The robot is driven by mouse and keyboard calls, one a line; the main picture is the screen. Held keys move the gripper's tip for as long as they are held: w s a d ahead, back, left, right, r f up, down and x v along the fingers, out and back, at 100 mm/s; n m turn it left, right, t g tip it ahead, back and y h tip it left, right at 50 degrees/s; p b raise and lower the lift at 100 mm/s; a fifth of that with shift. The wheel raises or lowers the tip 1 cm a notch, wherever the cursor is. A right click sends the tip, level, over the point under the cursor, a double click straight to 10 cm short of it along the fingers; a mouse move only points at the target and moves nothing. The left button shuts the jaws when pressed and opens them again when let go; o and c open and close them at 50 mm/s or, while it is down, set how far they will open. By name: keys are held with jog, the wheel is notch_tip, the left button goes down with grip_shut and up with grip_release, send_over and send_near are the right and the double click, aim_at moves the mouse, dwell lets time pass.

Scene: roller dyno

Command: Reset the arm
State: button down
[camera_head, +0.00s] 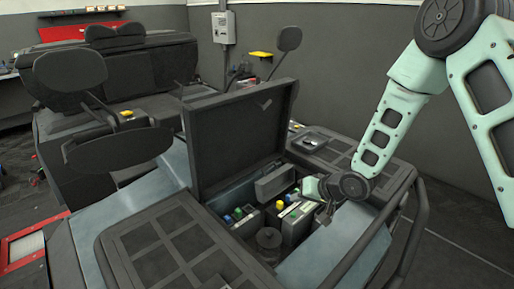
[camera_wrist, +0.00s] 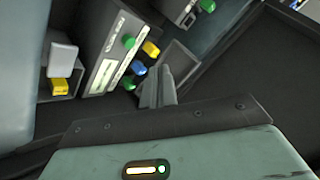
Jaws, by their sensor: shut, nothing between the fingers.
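My mint-green arm reaches in from the upper right in the head view. My gripper (camera_head: 328,212) points down at the right side of the vehicle's open compartment, beside the boxes with coloured knobs. In the wrist view my gripper (camera_wrist: 157,88) shows its fingers together and empty. Just beyond the fingertips is a grey box (camera_wrist: 108,45) with green, yellow and blue knobs. I cannot tell whether the fingers touch anything.
The compartment's raised dark lid (camera_head: 240,135) stands at its back left. A tubular bar (camera_head: 412,235) runs along the vehicle's right edge. A dark round part (camera_head: 268,240) sits at the compartment's front. Open floor (camera_head: 455,225) lies to the right.

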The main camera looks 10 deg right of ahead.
jog(key=s+a+r+n+g+h, duration=0.35)
jog(key=s+a+r, duration=0.25)
jog(key=s+r, duration=0.4)
jog(key=s+r+n+g+h, duration=0.1)
jog(key=s+r+n+g, duration=0.1)
jog(key=s, duration=0.9)
jog(key=s+a+r+n+g+b, duration=0.1)
jog(key=s+r+n, duration=0.2)
jog(key=s, duration=0.8)
jog(key=shift+r+g+h, duration=0.2)
jog(key=shift+g+h, duration=0.15)
jog(key=w+a+f+m+b, duration=0.15)
jog(key=w+m+b, duration=0.25)
jog(key=w+m, duration=0.85)
jog(key=w+d+f+m+b, duration=0.1)
jog(key=w+d+f+m, duration=0.1)
jog(key=w, duration=0.8)
jog(key=w+d+f+m+b, duration=0.1)
jog(key=w+d+m, duration=0.3)
jog(key=w, duration=0.6)
jog(key=shift+w+d+f+h+b, duration=0.15)
jog(key=shift+d+f+h+b, duration=0.2)
jog(key=shift+d+f, duration=0.55)
